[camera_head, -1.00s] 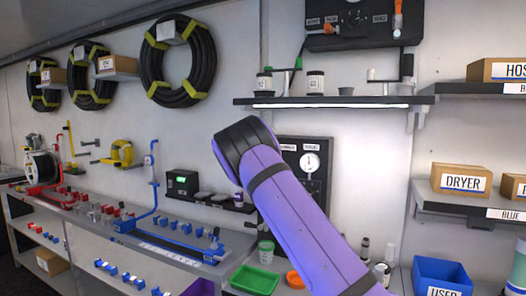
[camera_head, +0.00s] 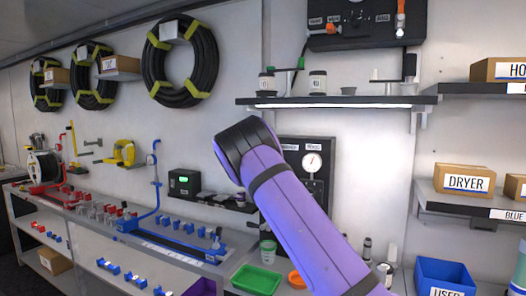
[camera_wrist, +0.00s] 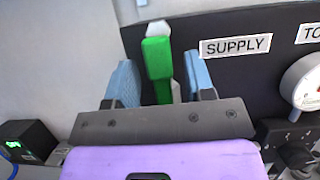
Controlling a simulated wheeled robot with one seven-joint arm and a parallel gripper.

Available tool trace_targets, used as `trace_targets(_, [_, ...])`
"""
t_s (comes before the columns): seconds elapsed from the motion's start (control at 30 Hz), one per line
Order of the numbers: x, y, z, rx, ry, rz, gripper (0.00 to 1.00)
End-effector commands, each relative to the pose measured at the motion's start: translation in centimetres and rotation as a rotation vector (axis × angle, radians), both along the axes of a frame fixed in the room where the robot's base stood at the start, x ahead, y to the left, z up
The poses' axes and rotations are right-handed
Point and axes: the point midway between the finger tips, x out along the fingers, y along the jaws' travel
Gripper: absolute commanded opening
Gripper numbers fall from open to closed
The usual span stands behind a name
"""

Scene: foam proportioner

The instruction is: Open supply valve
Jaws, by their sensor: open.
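The supply valve's green handle (camera_wrist: 158,62) stands upright in the wrist view, left of a white label reading SUPPLY (camera_wrist: 235,46) on a black panel. My gripper (camera_wrist: 160,82) is open, with one blue finger on each side of the handle. I cannot tell whether either finger touches it. In the head view, my purple arm covers the left part of the black gauge panel (camera_head: 318,190), and the handle and my fingers are hidden there.
A round gauge (camera_wrist: 304,84) sits right of the label. A black box with a green display (camera_head: 184,183) stands left of the panel. A shelf (camera_head: 330,101) with small containers runs above it. A green tray (camera_head: 255,279) lies below.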

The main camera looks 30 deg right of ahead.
Motion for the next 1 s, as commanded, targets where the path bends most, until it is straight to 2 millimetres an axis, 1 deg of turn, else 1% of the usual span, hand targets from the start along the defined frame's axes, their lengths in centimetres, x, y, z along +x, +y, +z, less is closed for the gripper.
trace_targets(0.17, [-0.7,1.1,-0.5,0.001,0.001,0.001,0.49])
trace_targets(0.5, [-4.2,5.5,-2.9,0.001,0.002,0.002,0.49])
trace_targets(0.6, [-5.1,6.6,-3.4,0.0,0.001,0.002,0.49])
trace_targets(0.77, [-5.9,7.6,-4.0,-0.001,0.001,0.001,0.49])
trace_targets(1.0, [-6.2,7.9,-4.2,0.0,0.002,0.001,0.49])
